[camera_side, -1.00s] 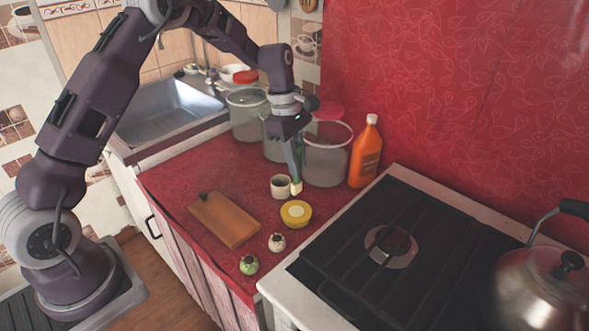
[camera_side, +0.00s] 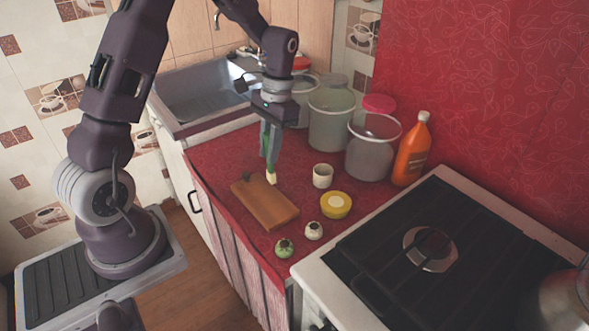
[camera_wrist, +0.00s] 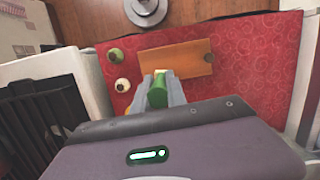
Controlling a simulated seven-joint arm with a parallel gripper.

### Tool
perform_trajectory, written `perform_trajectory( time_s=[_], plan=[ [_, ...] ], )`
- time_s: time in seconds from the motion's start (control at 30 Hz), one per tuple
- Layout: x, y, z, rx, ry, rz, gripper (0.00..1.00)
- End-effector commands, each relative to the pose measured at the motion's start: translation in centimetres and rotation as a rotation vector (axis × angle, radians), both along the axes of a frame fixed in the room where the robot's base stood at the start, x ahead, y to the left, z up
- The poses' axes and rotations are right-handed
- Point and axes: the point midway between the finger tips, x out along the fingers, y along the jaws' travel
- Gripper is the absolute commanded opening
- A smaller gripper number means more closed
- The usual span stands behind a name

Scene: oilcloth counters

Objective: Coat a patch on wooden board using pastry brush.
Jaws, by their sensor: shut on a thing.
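The wooden board (camera_side: 265,206) lies flat on the red counter, with a small dark spot or hole near its far left corner. The pastry brush has a green handle and pale bristles (camera_side: 271,178). My gripper (camera_side: 270,150) is shut on the brush's green handle and holds it bristles down. In the side view the bristle tip is over the board's far edge; I cannot tell whether it touches. In the wrist view the green handle (camera_wrist: 157,95) shows between my fingers, in front of the board (camera_wrist: 176,61), and hides most of the bristles.
A white cup (camera_side: 323,176) and a yellow-rimmed round tub (camera_side: 336,205) stand right of the board. A pale small pot (camera_side: 313,230) and a green one (camera_side: 284,248) stand nearer. Large jars (camera_side: 373,150), an orange bottle (camera_side: 412,152) and the stove (camera_side: 440,235) lie farther right.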

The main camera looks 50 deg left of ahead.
Motion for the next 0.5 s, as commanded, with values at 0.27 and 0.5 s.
perform_trajectory(
  time_s=[0.27, 0.5],
  plan=[
    [-2.1, 7.4, -0.4, -0.001, 0.004, 0.056, 0.0],
    [-2.2, 7.6, -2.0, -0.002, 0.006, 0.056, 0.0]
  ],
)
